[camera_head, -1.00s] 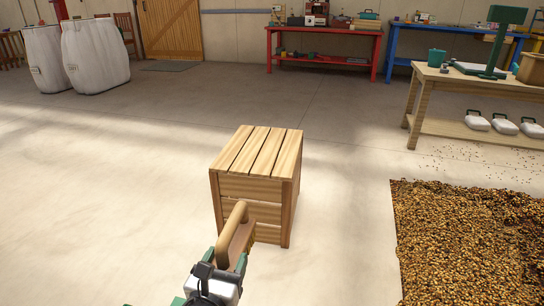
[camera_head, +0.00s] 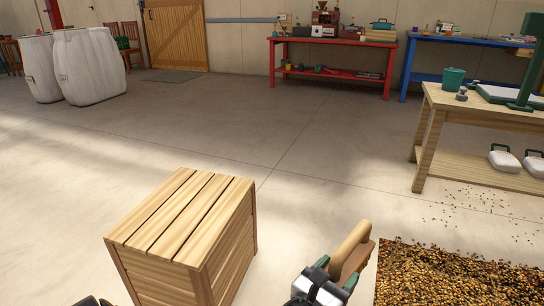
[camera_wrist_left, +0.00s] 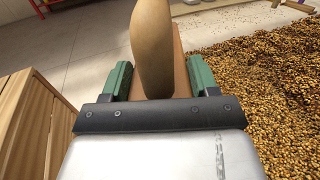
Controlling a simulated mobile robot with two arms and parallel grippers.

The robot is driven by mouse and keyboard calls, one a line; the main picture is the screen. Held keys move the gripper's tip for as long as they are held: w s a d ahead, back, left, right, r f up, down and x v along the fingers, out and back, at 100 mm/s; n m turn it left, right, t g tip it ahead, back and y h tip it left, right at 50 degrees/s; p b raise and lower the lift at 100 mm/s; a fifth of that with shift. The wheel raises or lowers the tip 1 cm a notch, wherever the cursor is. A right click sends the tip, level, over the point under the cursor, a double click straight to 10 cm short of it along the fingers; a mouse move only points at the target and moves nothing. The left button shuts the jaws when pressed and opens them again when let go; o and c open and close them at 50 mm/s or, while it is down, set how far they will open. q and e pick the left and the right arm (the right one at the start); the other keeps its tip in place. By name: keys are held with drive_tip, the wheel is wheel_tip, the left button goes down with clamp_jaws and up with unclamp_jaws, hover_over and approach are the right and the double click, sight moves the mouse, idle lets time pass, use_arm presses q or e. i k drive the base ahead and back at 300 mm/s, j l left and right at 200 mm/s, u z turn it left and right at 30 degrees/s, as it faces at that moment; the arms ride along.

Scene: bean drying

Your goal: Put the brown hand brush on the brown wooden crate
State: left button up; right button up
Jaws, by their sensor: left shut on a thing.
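The brown hand brush (camera_head: 352,243) is held in my left gripper (camera_head: 337,271), at the bottom right of centre in the head view. Its rounded tan handle points up and away, and its brown body sits between the green fingers. In the left wrist view the brush (camera_wrist_left: 153,45) fills the gap between the fingers; its bristles are hidden. The brown wooden crate (camera_head: 182,217) stands on the floor at the lower left, with a bare slatted top. My gripper is to the right of the crate, apart from it. The crate also shows at the left wrist view's left edge (camera_wrist_left: 35,125). My right gripper is not in view.
A bed of drying beans (camera_head: 450,280) lies at the lower right, with loose beans beyond it. A wooden table (camera_head: 435,98) stands at the right. Red (camera_head: 335,41) and blue (camera_head: 440,42) benches and white sacks (camera_head: 90,65) are farther back. The middle floor is clear.

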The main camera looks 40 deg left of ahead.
sight(206, 184)
drive_tip(key=i+u, duration=0.3)
drive_tip(key=i, duration=0.3)
drive_tip(key=i+u, duration=0.3)
drive_tip(key=i, duration=0.3)
drive_tip(key=i+l+u, duration=0.35)
drive_tip(key=i, duration=0.25)
drive_tip(key=i+j+u, duration=0.15)
drive_tip(key=u, duration=0.35)
drive_tip(key=i+u, duration=0.6)
drive_tip(key=u, duration=0.35)
drive_tip(key=i+l+u, duration=0.2)
drive_tip(key=u, duration=0.25)
drive_tip(key=i+l+u, duration=0.1)
drive_tip(key=u, duration=0.15)
drive_tip(key=i, duration=0.1)
